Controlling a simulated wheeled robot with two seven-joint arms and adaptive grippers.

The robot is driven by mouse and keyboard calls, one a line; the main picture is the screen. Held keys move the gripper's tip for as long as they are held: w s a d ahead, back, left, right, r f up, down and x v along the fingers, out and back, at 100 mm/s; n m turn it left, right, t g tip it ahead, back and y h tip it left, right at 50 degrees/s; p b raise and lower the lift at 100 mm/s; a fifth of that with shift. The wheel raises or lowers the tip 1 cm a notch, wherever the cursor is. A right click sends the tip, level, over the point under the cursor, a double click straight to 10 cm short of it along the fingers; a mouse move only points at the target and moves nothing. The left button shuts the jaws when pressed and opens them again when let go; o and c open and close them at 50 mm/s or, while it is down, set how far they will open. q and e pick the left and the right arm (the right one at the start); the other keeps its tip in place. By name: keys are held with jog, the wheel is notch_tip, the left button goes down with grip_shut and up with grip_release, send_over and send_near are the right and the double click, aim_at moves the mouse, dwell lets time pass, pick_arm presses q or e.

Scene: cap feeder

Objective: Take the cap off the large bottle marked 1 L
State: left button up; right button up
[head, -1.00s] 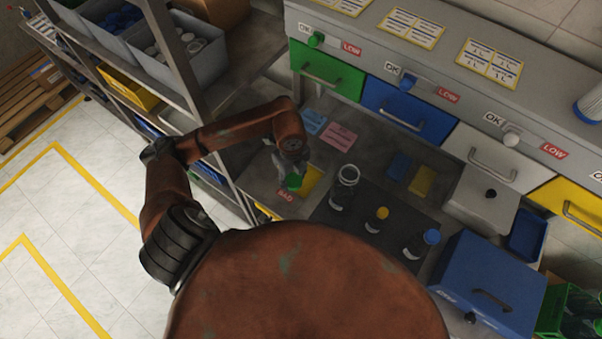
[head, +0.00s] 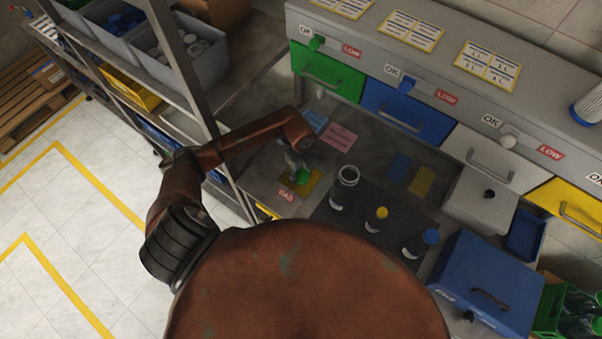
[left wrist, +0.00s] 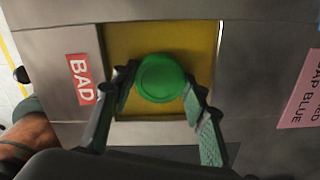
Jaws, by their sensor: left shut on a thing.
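My left gripper (head: 299,172) is shut on a green cap (head: 303,177), over a yellow square (head: 314,184) beside a red BAD label (head: 286,195). In the left wrist view the gripper's fingers (left wrist: 160,92) stand on both sides of the round green cap (left wrist: 161,77), with the yellow square (left wrist: 204,50) behind it. A bottle with an open, bare neck (head: 345,186) stands on the dark mat; its marking is too small to read. A yellow-capped bottle (head: 376,220) and a blue-capped bottle (head: 421,243) stand beside it. My right gripper is not in view.
A steel shelf with grey bins (head: 183,62) stands at the left. Green (head: 326,74), blue (head: 407,107) and white drawers line the back. A blue box (head: 490,285) and a white box (head: 482,198) stand at the right. Pink and blue notes lie behind the yellow square.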

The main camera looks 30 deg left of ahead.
aim_at(301, 175)
pick_arm(q)
jog(key=shift+f, duration=0.1)
jog(key=o, duration=1.3)
jog(key=shift+c, duration=0.2)
jog(key=shift+r+p, duration=0.5)
jog(key=shift+r, duration=0.2)
notch_tip(301, 175, up, 11)
jog(key=p, duration=0.8)
jog(key=shift+f, duration=0.15)
